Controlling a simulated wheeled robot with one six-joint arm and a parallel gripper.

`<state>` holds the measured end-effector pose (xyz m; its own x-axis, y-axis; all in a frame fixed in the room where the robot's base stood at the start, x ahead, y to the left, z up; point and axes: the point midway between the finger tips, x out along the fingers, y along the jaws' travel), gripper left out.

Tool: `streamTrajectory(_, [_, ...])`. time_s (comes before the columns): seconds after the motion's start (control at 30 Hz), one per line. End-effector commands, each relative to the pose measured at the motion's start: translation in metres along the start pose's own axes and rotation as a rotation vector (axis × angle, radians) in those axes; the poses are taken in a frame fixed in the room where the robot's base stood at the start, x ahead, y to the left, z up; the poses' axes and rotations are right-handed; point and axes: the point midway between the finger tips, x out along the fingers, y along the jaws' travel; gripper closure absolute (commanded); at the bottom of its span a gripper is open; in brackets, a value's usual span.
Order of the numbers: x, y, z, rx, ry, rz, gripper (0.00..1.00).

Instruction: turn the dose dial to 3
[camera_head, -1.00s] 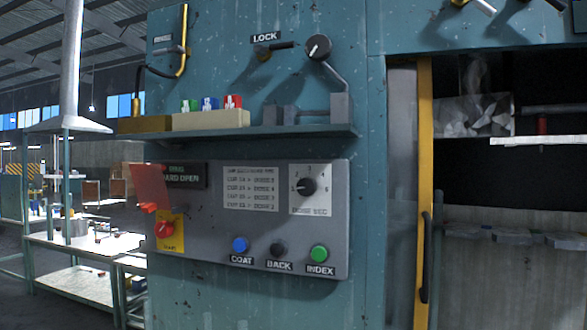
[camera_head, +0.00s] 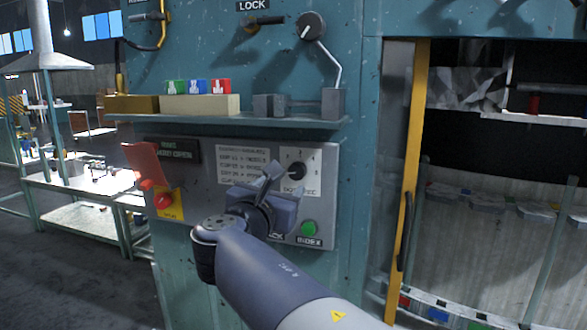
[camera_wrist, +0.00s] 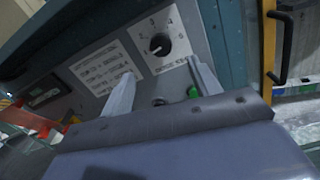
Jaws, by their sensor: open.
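The dose dial (camera_head: 297,171) is a round black knob on a white plate on the grey control panel. In the wrist view the dial (camera_wrist: 160,44) shows a pale pointer mark on its lower left side, with numbers around it that are hard to read. My gripper (camera_head: 279,180) is in front of the panel, just left of and below the dial, and empty. In the wrist view its two fingers (camera_wrist: 160,76) are spread apart, with the dial beyond and above the gap between the tips. They look apart from it.
The green INDEX button (camera_head: 309,228) is below the dial. My arm hides the blue button. A printed card (camera_head: 243,163) is left of the dial. A shelf (camera_head: 230,121) juts out above. A red flap (camera_head: 150,160) and a red knob (camera_head: 163,201) are at the panel's left.

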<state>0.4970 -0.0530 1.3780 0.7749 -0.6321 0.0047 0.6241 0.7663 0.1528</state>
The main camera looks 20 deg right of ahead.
Motion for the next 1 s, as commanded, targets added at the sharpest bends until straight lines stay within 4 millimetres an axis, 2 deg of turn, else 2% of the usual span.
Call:
streamTrajectory(0.4, [0.073, -0.001, -0.001, 0.0, 0.005, -0.004, 0.41])
streamTrajectory(0.5, [0.086, -0.001, -0.001, 0.002, 0.004, -0.002, 0.41])
streamTrajectory(0.7, [0.099, -0.001, -0.002, 0.003, 0.004, 0.0, 0.41])
streamTrajectory(0.97, [0.099, -0.001, -0.002, 0.004, 0.004, 0.001, 0.41])
streamTrajectory(1.0, [0.099, -0.001, -0.002, 0.004, 0.004, 0.001, 0.43])
